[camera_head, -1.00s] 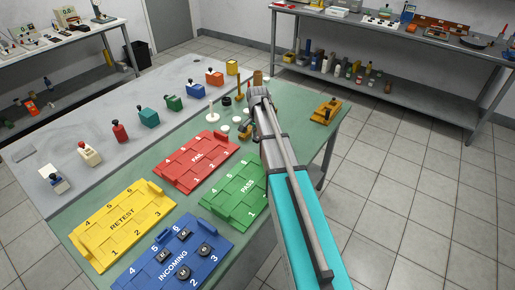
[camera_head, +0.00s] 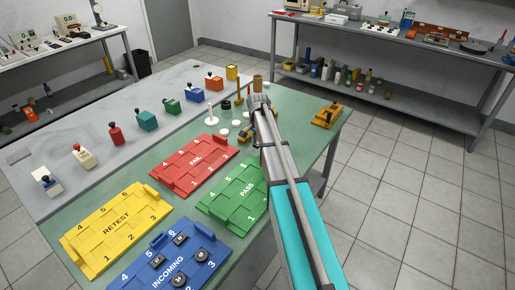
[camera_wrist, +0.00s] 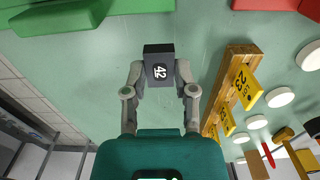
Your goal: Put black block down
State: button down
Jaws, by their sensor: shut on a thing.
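In the wrist view, my gripper (camera_wrist: 158,76) is shut on a black block (camera_wrist: 158,53) with a white number label on its face. The fingers hold it from both sides. The block shows over the green tabletop (camera_wrist: 120,55); I cannot tell whether it touches it. In the head view, my arm hides the block and most of my gripper.
In the wrist view, a wooden bar (camera_wrist: 220,100) with yellow numbered plates stands right of the block, beside several white discs (camera_wrist: 280,97). In the head view, the red FAIL tray (camera_head: 188,178), green PASS tray (camera_head: 228,200), yellow RETEST tray (camera_head: 95,252) and blue INCOMING tray (camera_head: 205,268) lie left of my arm.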

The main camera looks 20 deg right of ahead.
aim_at(258, 152)
jog(key=shift+w+d+f+b, duration=0.2)
jog(key=shift+w+f+b, duration=0.2)
jog(key=shift+f+b, duration=1.6)
jog(key=shift+f, duration=0.2)
jog(key=shift+c, duration=2)
grip_release()
jog(key=shift+r, duration=0.25)
notch_tip(258, 152, up, 12)
jog(key=p, duration=1.2)
